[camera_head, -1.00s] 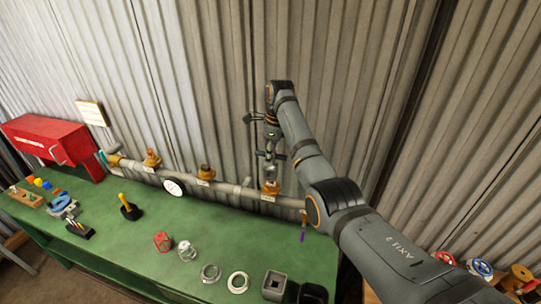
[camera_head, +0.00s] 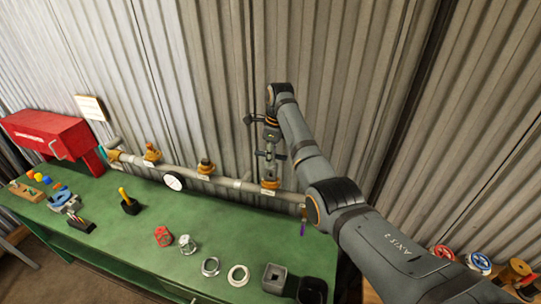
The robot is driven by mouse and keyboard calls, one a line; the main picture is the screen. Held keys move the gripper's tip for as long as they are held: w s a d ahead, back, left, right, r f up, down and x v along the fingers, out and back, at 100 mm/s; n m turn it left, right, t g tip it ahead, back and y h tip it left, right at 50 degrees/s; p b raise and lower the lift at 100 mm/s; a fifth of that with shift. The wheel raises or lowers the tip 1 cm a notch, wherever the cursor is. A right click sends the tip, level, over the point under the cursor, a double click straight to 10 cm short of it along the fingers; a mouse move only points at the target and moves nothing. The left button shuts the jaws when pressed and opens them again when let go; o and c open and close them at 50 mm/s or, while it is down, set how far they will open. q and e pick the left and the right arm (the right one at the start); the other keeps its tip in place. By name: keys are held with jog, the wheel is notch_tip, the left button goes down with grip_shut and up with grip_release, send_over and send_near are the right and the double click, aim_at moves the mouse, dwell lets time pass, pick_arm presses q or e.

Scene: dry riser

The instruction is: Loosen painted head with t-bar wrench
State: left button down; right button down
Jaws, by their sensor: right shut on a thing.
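My right gripper (camera_head: 270,143) hangs over the pipe near the wall, pointing down. It is shut on the grey T-bar wrench (camera_head: 271,156), whose crossbar lies just below the fingers. The wrench's lower end is at the orange-brown valve head (camera_head: 270,184) at the right of the pipe. I cannot tell whether it is seated on it. Two more similar heads, a middle one (camera_head: 205,167) and a left one (camera_head: 152,153), stand along the pipe. My left gripper is not in view.
The grey pipe (camera_head: 229,182) with a round white gauge (camera_head: 174,182) runs along the back of the green bench (camera_head: 130,247). A red box (camera_head: 48,138) stands far left. Rings (camera_head: 238,275), a red fitting (camera_head: 163,236) and a square block (camera_head: 274,278) lie in front.

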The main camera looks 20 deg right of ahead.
jog(key=shift+f, duration=0.25)
jog(key=shift+r+n+p, duration=0.2)
jog(key=shift+n+p, duration=0.2)
jog(key=shift+n, duration=0.2)
jog(key=n, duration=0.4)
jog(key=shift+f+g, duration=0.15)
jog(key=shift+g, duration=0.15)
jog(key=shift+n, duration=0.3)
jog(key=n, duration=0.3)
jog(key=shift+n+g, duration=0.3)
jog(key=shift+m, duration=0.6)
